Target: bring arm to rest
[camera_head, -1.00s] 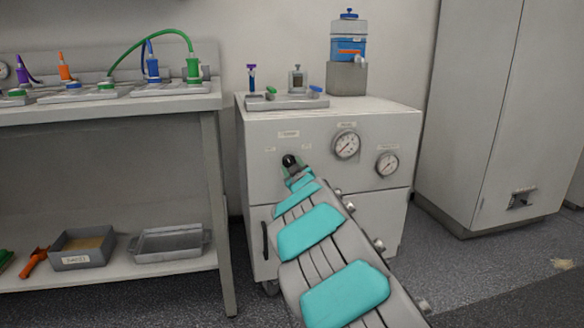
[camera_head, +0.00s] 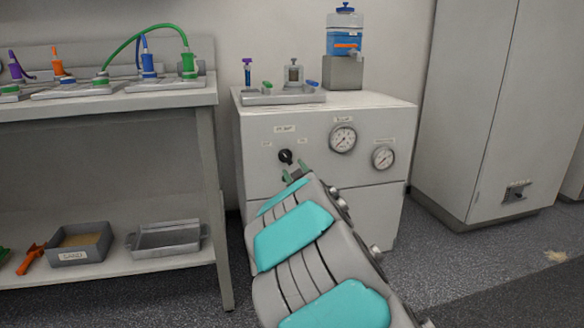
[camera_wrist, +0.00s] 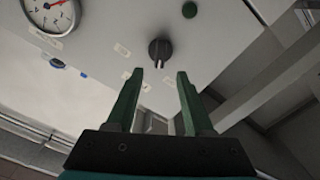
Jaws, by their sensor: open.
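My gripper (camera_wrist: 155,82) is open and empty in the wrist view, with its two green fingers apart. In the head view my gripper (camera_head: 294,171) shows past the end of my grey and teal arm, close to the cabinet front. A black knob (camera_head: 285,156) on the cabinet front sits just above and left of the fingertips. In the wrist view the knob (camera_wrist: 160,50) is beyond the fingertips, with a visible gap and not held.
The white cabinet (camera_head: 350,195) carries two gauges (camera_head: 343,139), (camera_head: 383,157) and a blue-liquid container (camera_head: 344,42) on a grey block. A bench (camera_head: 110,100) with cabled connectors stands at left. A tall cabinet (camera_head: 465,100) stands at right. Floor (camera_head: 450,270) between is clear.

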